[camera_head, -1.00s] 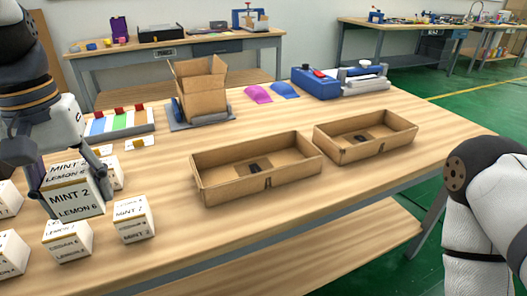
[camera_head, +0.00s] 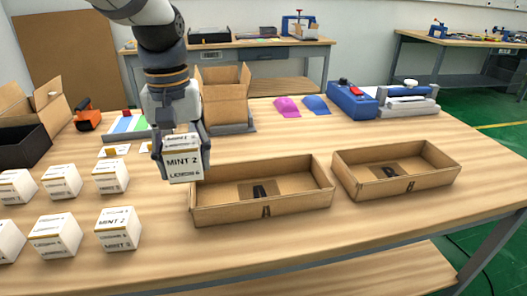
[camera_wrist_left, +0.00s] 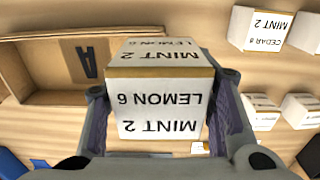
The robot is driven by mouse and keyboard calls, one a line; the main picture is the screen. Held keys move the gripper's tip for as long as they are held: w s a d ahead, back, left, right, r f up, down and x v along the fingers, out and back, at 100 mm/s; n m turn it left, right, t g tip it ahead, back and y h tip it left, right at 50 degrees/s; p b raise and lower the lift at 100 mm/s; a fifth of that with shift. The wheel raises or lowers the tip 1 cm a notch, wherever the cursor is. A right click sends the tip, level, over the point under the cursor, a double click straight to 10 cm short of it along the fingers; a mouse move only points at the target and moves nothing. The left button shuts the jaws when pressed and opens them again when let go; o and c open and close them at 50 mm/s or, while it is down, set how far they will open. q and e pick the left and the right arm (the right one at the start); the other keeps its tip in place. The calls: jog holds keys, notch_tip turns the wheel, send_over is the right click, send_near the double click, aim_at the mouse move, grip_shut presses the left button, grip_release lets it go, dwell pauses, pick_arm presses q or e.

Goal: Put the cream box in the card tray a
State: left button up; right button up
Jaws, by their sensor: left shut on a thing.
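The cream box (camera_head: 183,163), printed MINT 2 and LEMON 6, is held in my left gripper (camera_head: 181,150), whose fingers grip its two sides. It is raised above the table, just left of the left cardboard tray (camera_head: 262,212). In the left wrist view the box (camera_wrist_left: 160,88) fills the middle, between both fingers (camera_wrist_left: 165,110). A cardboard tray (camera_wrist_left: 35,99) with a black A-like mark on its floor lies beside it there. The left tray's floor shows only a dark mark in the head view. My right gripper is out of view.
A second cardboard tray (camera_head: 395,170) stands to the right. Several similar white boxes (camera_head: 118,229) stand at the left. An open carton (camera_head: 226,95) is behind my gripper. A blue device (camera_head: 352,101) stands at the back right. The front right table is clear.

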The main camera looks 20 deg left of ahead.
pick_arm(q)
jog(key=w+f, duration=0.2)
jog(key=w+d+f+b, duration=0.1)
jog(key=w+f, duration=0.3)
jog(key=f, duration=0.1)
jog(key=shift+w+d+b, duration=0.15)
jog(key=shift+w+b, duration=0.15)
jog(key=shift+w, duration=0.1)
notch_tip(320, 180, down, 3)
jog(key=shift+w+d+r, duration=0.1)
jog(key=shift+w+r, duration=0.05)
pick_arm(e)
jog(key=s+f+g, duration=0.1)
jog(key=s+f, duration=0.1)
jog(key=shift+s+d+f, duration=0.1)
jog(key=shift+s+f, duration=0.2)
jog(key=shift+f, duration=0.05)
pick_arm(q)
jog(key=shift+f, duration=0.25)
jog(key=shift+f, duration=0.5)
jog(key=o, duration=0.9)
jog(key=shift+o, duration=0.2)
